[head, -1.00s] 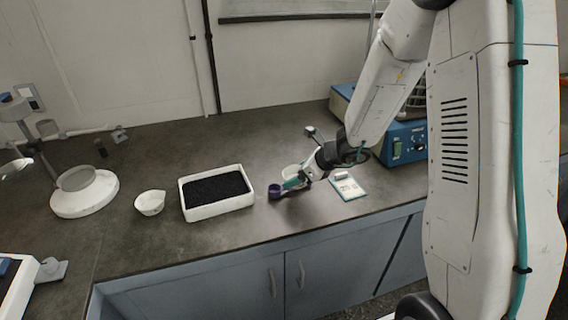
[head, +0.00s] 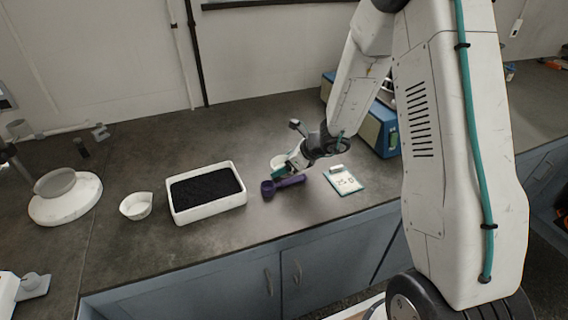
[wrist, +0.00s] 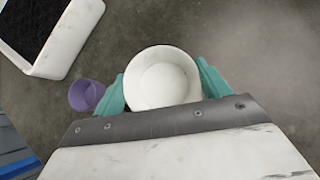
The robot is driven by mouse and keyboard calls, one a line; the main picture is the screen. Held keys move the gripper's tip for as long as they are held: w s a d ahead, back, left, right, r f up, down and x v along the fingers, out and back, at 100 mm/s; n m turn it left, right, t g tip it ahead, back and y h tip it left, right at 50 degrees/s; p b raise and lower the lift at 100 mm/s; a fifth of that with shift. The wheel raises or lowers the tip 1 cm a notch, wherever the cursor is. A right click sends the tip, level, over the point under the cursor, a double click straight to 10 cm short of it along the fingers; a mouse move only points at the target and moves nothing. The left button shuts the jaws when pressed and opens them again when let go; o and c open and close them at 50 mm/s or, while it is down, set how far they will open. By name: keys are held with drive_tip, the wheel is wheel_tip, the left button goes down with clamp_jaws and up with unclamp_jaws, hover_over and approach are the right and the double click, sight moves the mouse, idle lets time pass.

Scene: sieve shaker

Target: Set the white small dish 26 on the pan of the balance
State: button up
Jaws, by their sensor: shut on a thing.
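A small white round dish (wrist: 162,80) sits between the teal fingers of my gripper (wrist: 161,88) in the wrist view. The fingers press on its opposite sides, and it looks empty. No number is readable on it. In the head view the dish (head: 277,161) shows partly beside my gripper (head: 289,164), low over the bench; I cannot tell whether it touches the bench. A round white device with a grey pan (head: 55,183) on top stands at the far left, possibly the balance; I cannot tell for sure.
A white tray of black grains (head: 208,214) and a spouted white dish (head: 136,206) stand to the left. A card (head: 344,181) lies to the right, with a blue machine (head: 381,130) behind it.

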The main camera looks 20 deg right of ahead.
drive_tip(key=o, duration=1.1)
drive_tip(key=shift+f, duration=0.15)
drive_tip(key=shift+c, duration=0.2)
